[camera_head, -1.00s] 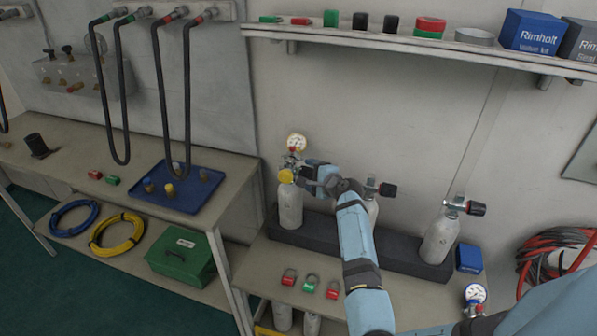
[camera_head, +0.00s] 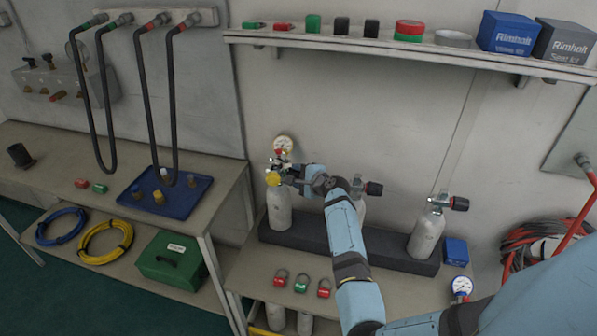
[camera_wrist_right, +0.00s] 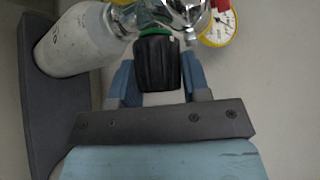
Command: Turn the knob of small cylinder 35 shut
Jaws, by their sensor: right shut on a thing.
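A pale small cylinder (camera_head: 279,208) stands at the left end of the dark block, with a yellow-ringed regulator and a round gauge (camera_head: 283,144) above it. My right gripper (camera_head: 303,182) is at its valve, on the right side. In the right wrist view the black knob (camera_wrist_right: 159,62) with a green ring sits between the two blue fingers, and the gripper is shut on it. The cylinder's body (camera_wrist_right: 75,42) lies to the left there; its marking is too small to read surely. The knob is mostly hidden in the head view. My left gripper is not in view.
The dark block (camera_head: 320,241) also holds a partly hidden middle cylinder and a right cylinder (camera_head: 427,234), both with black knobs. Padlock-like tags (camera_head: 301,284) lie in front. A blue box (camera_head: 456,251) stands at right. A shelf (camera_head: 390,46) runs above.

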